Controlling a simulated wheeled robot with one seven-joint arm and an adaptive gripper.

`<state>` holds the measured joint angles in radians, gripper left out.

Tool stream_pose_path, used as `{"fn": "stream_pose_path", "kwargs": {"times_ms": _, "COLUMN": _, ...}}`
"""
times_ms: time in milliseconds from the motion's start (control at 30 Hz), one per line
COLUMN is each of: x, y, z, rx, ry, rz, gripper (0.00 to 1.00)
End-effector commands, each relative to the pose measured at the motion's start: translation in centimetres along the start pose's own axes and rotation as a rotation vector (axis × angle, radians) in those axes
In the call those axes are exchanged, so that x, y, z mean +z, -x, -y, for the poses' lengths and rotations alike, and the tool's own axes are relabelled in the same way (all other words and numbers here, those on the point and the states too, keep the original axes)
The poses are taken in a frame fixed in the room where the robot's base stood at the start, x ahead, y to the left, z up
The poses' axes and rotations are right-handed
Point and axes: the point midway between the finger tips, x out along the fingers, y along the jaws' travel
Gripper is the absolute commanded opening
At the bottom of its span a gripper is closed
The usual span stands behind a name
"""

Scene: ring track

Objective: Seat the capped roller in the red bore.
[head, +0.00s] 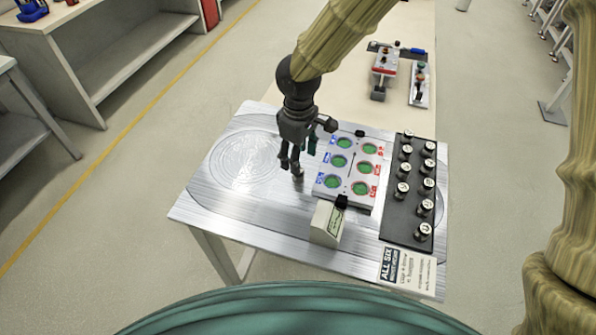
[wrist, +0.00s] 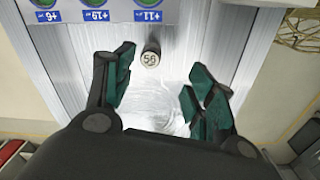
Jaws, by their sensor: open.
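A small roller (wrist: 152,58) with a pale numbered top stands upright on the metal table, and in the head view it shows just under my fingers (head: 298,174). My gripper (head: 291,163) is open above it. In the wrist view the roller lies between the spread green-padded fingers (wrist: 160,75), nearer the left one, with no clear contact. The bore plate (head: 350,172) is to the right in the head view. It has green-bottomed bores in two columns, with blue labels on the left and red labels on the right, such as this red-labelled bore (head: 370,148).
A black rack (head: 413,230) with several pale-topped rollers stands right of the plate. A white block (head: 326,223) and a printed card (head: 408,270) are near the table's front. Black clamps (head: 341,201) sit at the plate's edges. The table's left side (head: 240,165) is clear.

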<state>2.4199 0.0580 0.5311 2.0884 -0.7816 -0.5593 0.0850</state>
Motion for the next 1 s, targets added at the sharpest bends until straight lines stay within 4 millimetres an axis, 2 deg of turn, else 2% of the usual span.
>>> {"fn": "stream_pose_path", "kwargs": {"times_ms": 133, "x": -0.2, "y": -2.1, "z": -0.3, "rx": -0.004, "ry": 0.000, "rz": 0.004, "gripper": 0.56}}
{"fn": "stream_pose_path", "kwargs": {"times_ms": 367, "x": -0.3, "y": -3.3, "z": -0.4, "rx": -0.005, "ry": -0.001, "rz": 0.003, "gripper": 0.56}}
{"fn": "stream_pose_path", "kwargs": {"times_ms": 700, "x": -0.5, "y": -6.8, "z": -0.8, "rx": -0.004, "ry": -0.001, "rz": 0.004, "gripper": 0.56}}
{"fn": "stream_pose_path", "kwargs": {"times_ms": 1000, "x": -0.5, "y": -7.9, "z": -0.8, "rx": -0.003, "ry": -0.001, "rz": 0.002, "gripper": 0.56}}
